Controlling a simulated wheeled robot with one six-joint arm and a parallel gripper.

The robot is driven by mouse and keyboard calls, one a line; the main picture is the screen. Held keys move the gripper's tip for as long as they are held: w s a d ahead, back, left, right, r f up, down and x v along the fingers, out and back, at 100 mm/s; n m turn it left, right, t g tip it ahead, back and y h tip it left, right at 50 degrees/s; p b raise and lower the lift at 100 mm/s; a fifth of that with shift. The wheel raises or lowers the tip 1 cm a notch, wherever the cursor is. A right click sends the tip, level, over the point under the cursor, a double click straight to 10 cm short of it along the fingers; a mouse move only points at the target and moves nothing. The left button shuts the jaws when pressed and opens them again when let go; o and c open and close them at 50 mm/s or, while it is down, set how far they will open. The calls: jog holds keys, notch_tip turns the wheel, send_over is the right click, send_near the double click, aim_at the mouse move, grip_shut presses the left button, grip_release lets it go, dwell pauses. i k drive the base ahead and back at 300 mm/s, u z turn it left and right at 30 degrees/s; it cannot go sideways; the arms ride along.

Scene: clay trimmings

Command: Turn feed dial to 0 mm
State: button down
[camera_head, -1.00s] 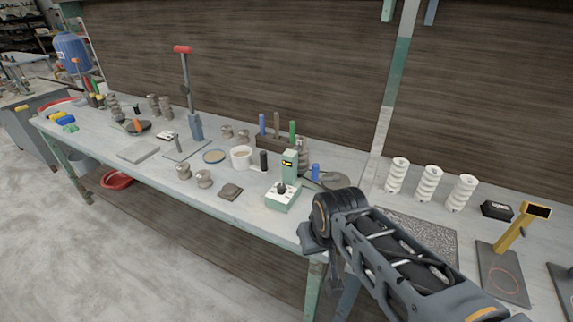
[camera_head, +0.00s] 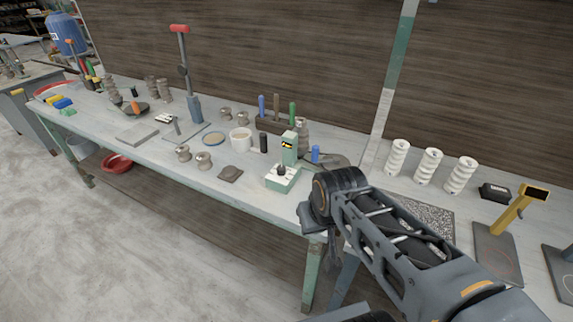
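A small pale green device (camera_head: 284,182) stands near the front edge of the workbench, left of my arm. It has a low base with a white top, a dark knob (camera_head: 281,170) on it, and an upright green post with a yellow and black label (camera_head: 287,145). The knob may be the feed dial; its marks are too small to read. My gripper (camera_head: 334,248) points down beyond the bench's front edge, to the right of and below the device in the picture, apart from it. My wrist partly hides it, and its opening does not show.
The workbench (camera_head: 105,125) holds pale ribbed cylinders (camera_head: 428,166), a speckled mat (camera_head: 425,213), a yellow stand (camera_head: 512,212), a white cup (camera_head: 240,140) and a red-handled upright tool (camera_head: 187,75). A dark clay slab (camera_head: 230,174) lies left of the device. The floor (camera_head: 150,255) in front is clear.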

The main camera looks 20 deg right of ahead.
aim_at(281, 170)
jog(key=z, duration=0.05)
jog(key=k, duration=0.6)
jog(key=u, duration=1.05)
jog(key=i, duration=1.6)
jog(key=z, duration=0.65)
